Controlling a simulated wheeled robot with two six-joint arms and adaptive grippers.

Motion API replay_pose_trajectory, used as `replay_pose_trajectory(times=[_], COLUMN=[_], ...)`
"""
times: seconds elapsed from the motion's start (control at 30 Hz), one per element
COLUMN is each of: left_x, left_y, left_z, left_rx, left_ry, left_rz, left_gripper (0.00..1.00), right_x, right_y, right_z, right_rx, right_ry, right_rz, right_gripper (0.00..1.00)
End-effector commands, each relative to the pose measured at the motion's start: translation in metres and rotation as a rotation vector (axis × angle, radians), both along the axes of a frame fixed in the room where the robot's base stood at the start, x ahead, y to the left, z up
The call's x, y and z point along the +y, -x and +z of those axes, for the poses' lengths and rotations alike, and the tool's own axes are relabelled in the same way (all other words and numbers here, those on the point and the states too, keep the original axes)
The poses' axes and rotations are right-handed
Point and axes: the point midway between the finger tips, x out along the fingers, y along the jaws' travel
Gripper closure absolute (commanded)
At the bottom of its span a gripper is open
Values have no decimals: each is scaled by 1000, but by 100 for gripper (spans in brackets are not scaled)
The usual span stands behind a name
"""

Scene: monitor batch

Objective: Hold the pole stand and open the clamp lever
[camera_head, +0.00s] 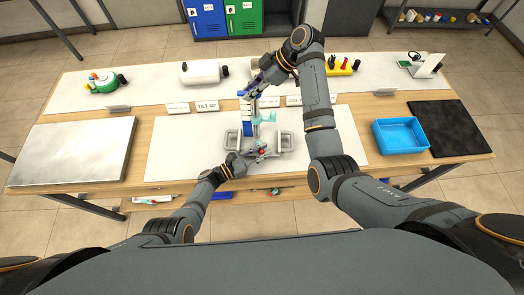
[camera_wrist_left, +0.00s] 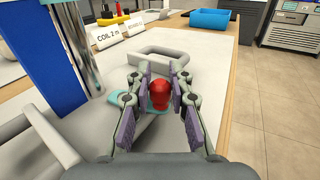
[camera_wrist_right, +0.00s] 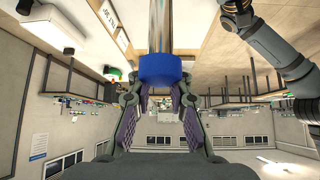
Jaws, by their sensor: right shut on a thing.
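The pole stand, with a blue column (camera_wrist_left: 40,50) and a silver pole (camera_wrist_right: 160,28), stands upright on the table's white mat. Its base has grey loop handles (camera_head: 285,141). My right gripper (camera_head: 258,88) is at the top of the stand, shut on the blue cap (camera_wrist_right: 165,68) of the pole. The clamp lever is teal (camera_wrist_left: 120,99) with a red ball knob (camera_wrist_left: 160,92) at its end, low by the base. My left gripper (camera_wrist_left: 161,88) is open, a finger on either side of the red knob, with gaps showing. Part of the lever is hidden behind the fingers.
A metal plate (camera_head: 72,150) lies at the left. A blue tray (camera_head: 398,136) and a dark mat (camera_head: 447,128) are at the right. Small label cards (camera_head: 208,105) stand behind the stand. The white mat (camera_head: 335,130) is clear beside the stand.

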Motion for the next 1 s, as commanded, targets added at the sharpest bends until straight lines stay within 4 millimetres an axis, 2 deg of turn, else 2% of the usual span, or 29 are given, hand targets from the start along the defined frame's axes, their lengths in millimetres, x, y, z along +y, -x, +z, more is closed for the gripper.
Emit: replay_pose_trajectory(times=[0.07, 0.23, 0.5, 0.77, 0.8, 0.93, 1.0], left_x=[0, -1, -9, -9, -9, -8, -8], left_y=[0, 1, -1, -2, -2, -2, -2], left_z=[0, 0, 0, 0, 0, 0, 0], left_rx=[0, 0, 1, 0, 0, 0, 0], left_ry=[0, 1, 0, 0, 0, 0, 0], left_rz=[0, 13, 183, 190, 190, 189, 189], left_gripper=[100, 100, 100, 100, 76, 59, 56], right_x=[0, 0, 0, 0, 0, 0, 0], right_y=[0, 0, 0, 0, 0, 0, 0], right_z=[0, 0, 0, 0, 0, 0, 0], right_rx=[-1, -1, 0, -1, -1, -1, 0], right_ry=[0, 1, 0, -1, -1, -1, -1], right_rz=[-1, -1, 0, -1, -1, -1, 0], right_gripper=[100, 100, 100, 100, 100, 100, 100])
